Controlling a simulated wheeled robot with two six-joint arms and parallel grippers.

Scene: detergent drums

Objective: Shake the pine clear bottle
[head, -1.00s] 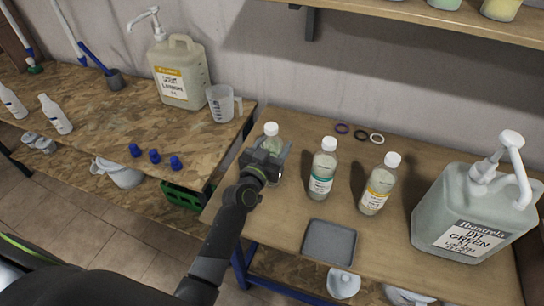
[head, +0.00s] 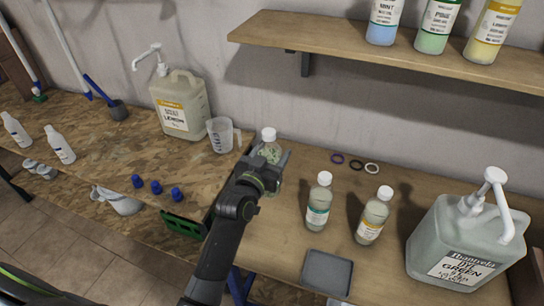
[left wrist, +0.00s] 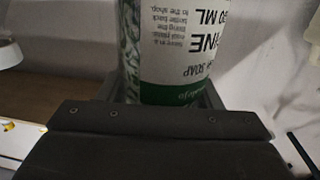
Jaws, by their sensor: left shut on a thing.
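The pine bottle (head: 268,151) is clear with a white cap and greenish speckled contents. My left gripper (head: 271,162) is shut around its body and holds it roughly upright above the back left of the right-hand table. In the left wrist view the bottle (left wrist: 175,45) shows a white label with green parts and the letters "INE", upside down, close against my left gripper (left wrist: 165,95). The bottle's lower part is hidden by the gripper in the head view. My right gripper is not in view.
Two similar bottles, one teal-labelled (head: 318,204) and one yellow-labelled (head: 373,216), stand to the right. A grey tray (head: 326,270) lies in front of them. A large pump drum (head: 455,238) stands far right. A shelf (head: 400,62) overhangs the back. Three rings (head: 355,164) lie near the wall.

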